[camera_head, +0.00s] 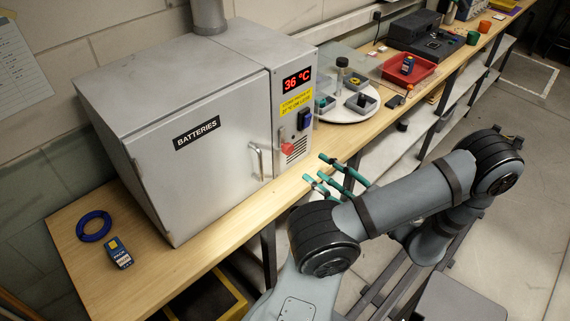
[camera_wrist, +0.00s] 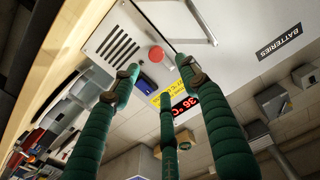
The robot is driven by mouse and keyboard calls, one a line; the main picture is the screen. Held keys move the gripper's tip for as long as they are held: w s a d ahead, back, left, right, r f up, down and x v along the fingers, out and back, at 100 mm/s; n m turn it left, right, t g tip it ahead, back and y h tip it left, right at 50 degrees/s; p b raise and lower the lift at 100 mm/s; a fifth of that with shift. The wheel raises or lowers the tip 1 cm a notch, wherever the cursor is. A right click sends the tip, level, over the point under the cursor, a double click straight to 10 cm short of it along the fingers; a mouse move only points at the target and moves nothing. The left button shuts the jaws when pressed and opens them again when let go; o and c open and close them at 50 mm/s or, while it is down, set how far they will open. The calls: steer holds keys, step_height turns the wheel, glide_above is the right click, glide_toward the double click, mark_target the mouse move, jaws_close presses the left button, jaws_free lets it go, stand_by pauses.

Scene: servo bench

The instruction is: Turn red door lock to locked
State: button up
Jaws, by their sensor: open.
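The red door lock (camera_head: 287,148) is a small round red knob on the right-hand panel of the grey battery cabinet (camera_head: 190,115). In the wrist view the red lock (camera_wrist: 156,54) shows beyond the fingertips, and which way it is turned cannot be told. My gripper (camera_head: 322,172) has green padded fingers. It is in front of the cabinet, to the right of and a little lower than the lock in the head view. In the wrist view my gripper (camera_wrist: 157,69) is open and empty, with its fingers spread apart and clear of the knob.
The closed cabinet door has a metal handle (camera_head: 256,161) left of the lock. A dark blue switch (camera_head: 304,119) sits above right of it. A red tray (camera_head: 408,69) and a round white turntable (camera_head: 347,105) with small bins stand farther along the bench.

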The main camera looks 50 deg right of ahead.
mark_target(290, 149)
steer(key=w, duration=0.3)
steer(key=w+d+p, duration=0.1)
steer(key=w, duration=0.2)
steer(key=w+d+p, duration=0.1)
steer(key=w, duration=0.3)
steer(key=shift+f, duration=0.1)
steer(key=shift+c, duration=1.3)
steer(key=c, duration=0.9)
